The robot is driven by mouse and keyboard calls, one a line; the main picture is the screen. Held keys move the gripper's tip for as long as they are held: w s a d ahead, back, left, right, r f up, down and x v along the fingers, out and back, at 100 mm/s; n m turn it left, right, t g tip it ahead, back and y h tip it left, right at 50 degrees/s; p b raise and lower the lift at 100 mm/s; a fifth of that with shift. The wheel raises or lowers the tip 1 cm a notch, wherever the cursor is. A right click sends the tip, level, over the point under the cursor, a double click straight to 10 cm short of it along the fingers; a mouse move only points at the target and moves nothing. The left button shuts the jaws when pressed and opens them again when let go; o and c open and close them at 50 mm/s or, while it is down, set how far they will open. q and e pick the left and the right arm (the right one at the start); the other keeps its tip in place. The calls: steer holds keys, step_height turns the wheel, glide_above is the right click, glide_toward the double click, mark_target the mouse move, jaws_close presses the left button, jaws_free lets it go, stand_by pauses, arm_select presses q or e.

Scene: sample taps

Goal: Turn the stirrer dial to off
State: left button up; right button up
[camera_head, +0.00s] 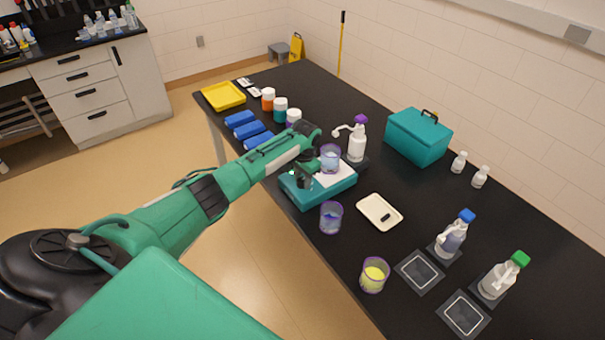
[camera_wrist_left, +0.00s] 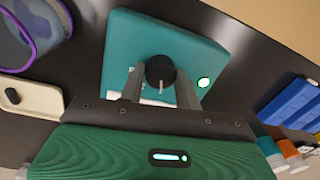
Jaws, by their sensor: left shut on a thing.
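The stirrer (camera_head: 318,198) is a teal box with a white top plate, near the table's front edge. A beaker of bluish liquid (camera_head: 330,158) stands on its plate. My left gripper (camera_head: 303,179) reaches down to the stirrer's near side and partly hides it. In the left wrist view, the black round dial (camera_wrist_left: 160,70) with a pale pointer line sits on the teal stirrer face (camera_wrist_left: 125,40). The left gripper (camera_wrist_left: 161,86) has a finger on each side of the dial and is shut on it. My right gripper is out of view.
Beakers (camera_head: 331,217) and (camera_head: 374,275), the latter holding yellow liquid, stand near the front edge. A tap bottle (camera_head: 357,142) stands behind; blue blocks (camera_head: 247,131) lie left.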

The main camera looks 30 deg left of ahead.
arm_select(q)
steer(key=n+p, duration=0.2)
steer(key=n, duration=0.2)
steer(key=shift+r+n, duration=0.15)
steer(key=shift+n, duration=0.15)
steer(key=shift+w+n+g+p, duration=0.1)
steer(key=shift+n+g+p, duration=0.2)
steer(key=shift+n+p, duration=1.35)
steer(key=shift+a+n+b, duration=0.1)
steer(key=shift+n+b, duration=0.5)
steer(key=shift+n, duration=0.25)
steer(key=o, duration=1)
steer(key=shift+c, duration=0.2)
step_height(320, 180, up, 14)
steer(key=b, duration=0.3)
steer(key=shift+w+d+f, duration=0.2)
steer(key=shift+d, duration=0.15)
